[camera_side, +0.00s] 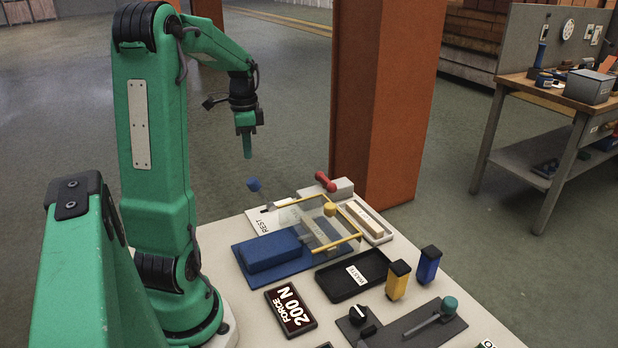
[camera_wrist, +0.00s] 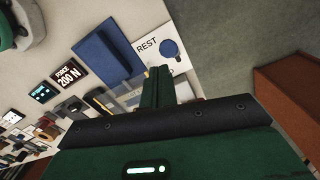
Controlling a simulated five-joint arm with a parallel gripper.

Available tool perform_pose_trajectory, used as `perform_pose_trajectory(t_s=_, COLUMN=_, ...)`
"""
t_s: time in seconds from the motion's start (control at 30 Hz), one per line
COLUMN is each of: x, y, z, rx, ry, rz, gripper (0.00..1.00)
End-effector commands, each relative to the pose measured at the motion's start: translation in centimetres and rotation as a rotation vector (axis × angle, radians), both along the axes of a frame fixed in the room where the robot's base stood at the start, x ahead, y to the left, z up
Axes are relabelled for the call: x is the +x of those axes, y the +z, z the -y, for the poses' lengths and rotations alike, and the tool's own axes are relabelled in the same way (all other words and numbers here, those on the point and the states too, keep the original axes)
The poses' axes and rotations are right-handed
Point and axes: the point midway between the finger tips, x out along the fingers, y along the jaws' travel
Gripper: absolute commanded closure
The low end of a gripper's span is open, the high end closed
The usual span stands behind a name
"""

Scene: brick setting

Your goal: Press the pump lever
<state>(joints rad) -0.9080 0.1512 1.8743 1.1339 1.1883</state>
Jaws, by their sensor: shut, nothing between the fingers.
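My gripper (camera_side: 246,147) is shut and empty, pointing down in the air above the far left of the white table. In the wrist view its green fingers (camera_wrist: 160,84) are together. A lever with a teal knob (camera_side: 449,305) stands on a dark grey plate (camera_side: 392,338) at the near right, well away from my gripper. A red-handled part (camera_side: 324,181) sits by a white block at the back. No label shows which of these is the pump lever. Nothing touches my gripper.
A blue knob (camera_side: 254,184) is by the REST card (camera_side: 263,227). A blue block (camera_side: 271,250), yellow-railed frame (camera_side: 300,200), black waste tray (camera_side: 335,292), yellow and blue bottles, and a FORCE 200 N display (camera_side: 291,310) crowd the table. An orange column (camera_side: 385,100) stands behind.

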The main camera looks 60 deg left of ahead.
Motion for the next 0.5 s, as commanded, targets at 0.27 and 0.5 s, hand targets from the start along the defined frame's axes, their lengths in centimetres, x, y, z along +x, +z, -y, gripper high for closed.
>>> perform_pose_trajectory(t_s=0.27, x=-1.23, y=1.22, z=-0.16, rx=0.001, ry=0.0, rz=0.001, gripper=1.0)
perform_pose_trajectory(t_s=0.5, x=-1.27, y=1.27, z=-0.16, rx=0.0, ry=-0.001, rz=0.001, gripper=1.0)
